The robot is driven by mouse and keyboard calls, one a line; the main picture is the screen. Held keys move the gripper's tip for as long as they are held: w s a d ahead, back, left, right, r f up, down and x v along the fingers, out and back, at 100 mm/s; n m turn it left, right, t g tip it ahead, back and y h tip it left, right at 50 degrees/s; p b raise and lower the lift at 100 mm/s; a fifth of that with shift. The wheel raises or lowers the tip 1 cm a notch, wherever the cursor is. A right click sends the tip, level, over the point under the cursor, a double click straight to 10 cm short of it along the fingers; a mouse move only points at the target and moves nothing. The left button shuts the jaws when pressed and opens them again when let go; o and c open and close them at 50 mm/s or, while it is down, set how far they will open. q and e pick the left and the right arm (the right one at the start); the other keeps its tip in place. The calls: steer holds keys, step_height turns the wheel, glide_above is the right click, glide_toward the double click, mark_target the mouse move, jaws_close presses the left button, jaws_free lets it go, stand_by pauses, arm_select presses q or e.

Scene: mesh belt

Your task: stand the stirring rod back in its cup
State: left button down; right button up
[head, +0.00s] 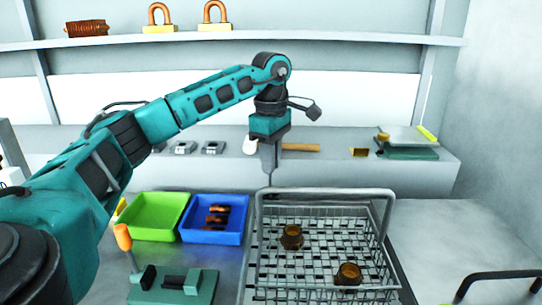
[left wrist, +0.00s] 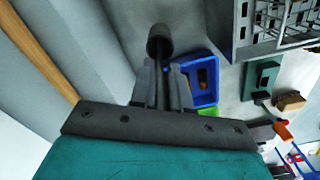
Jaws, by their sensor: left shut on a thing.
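My left gripper (head: 271,160) is shut and points down in front of the back ledge, above the far end of the wire basket. A thin dark rod (head: 270,180), apparently the stirring rod, hangs below its fingers. In the left wrist view the dark rod (left wrist: 160,65) runs between the fingers and a thicker dark round end shows beyond them; whether that end belongs to the rod is unclear. I cannot pick out the rod's cup for certain. Two brown cup-like pieces, one farther back (head: 291,237) and one nearer (head: 348,274), are in the basket. My right gripper is not in view.
The wire basket (head: 257,270) has a raised handle near the gripper. A green tray (head: 150,218) and a blue tray (head: 200,236) with brown parts stand left. A wooden-handled mallet (head: 300,148) lies on the ledge behind the gripper. A green fixture (head: 150,294) stands front left.

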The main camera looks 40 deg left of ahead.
arm_select(q)
steer(key=c, duration=1)
jaws_free()
step_height(320, 180, up, 6)
steer(key=shift+r+p, duration=0.2)
steer(key=shift+p, duration=0.3)
step_height(320, 180, up, 6)
steer(key=p, duration=0.3)
steer(key=shift+r, duration=0.25)
steer(key=shift+f, duration=0.1)
